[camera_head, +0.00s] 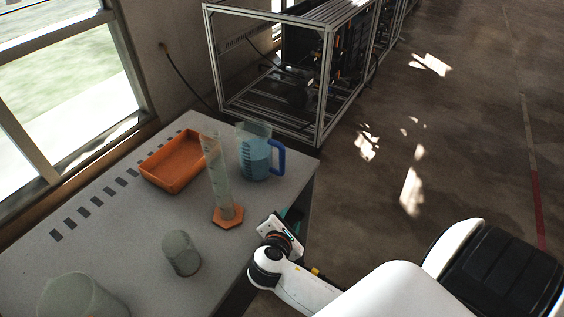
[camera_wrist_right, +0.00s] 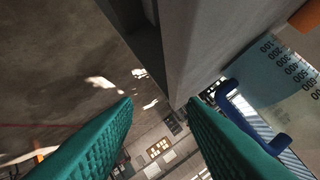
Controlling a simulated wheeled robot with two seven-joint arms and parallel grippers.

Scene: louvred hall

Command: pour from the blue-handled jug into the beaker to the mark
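The blue-handled jug (camera_head: 255,158) stands upright on the table near its far right corner, with bluish liquid inside and its handle (camera_head: 279,157) toward the right edge. A small grey, translucent beaker (camera_head: 181,256) stands nearer; a larger one (camera_head: 80,298) is cut by the bottom edge. I cannot read a mark on either. My right gripper (camera_head: 293,216) is beside the table's right edge, apart from the jug. In the right wrist view its teal fingers (camera_wrist_right: 163,103) are open and empty; the jug's handle (camera_wrist_right: 236,108) shows beyond the right finger. My left gripper is out of view.
A tall measuring cylinder (camera_head: 217,170) on an orange base stands between the jug and the small beaker. An orange tray (camera_head: 150,175) lies behind it. Dark squares run along the window side of the table (camera_head: 130,235). A metal frame (camera_head: 325,90) stands beyond.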

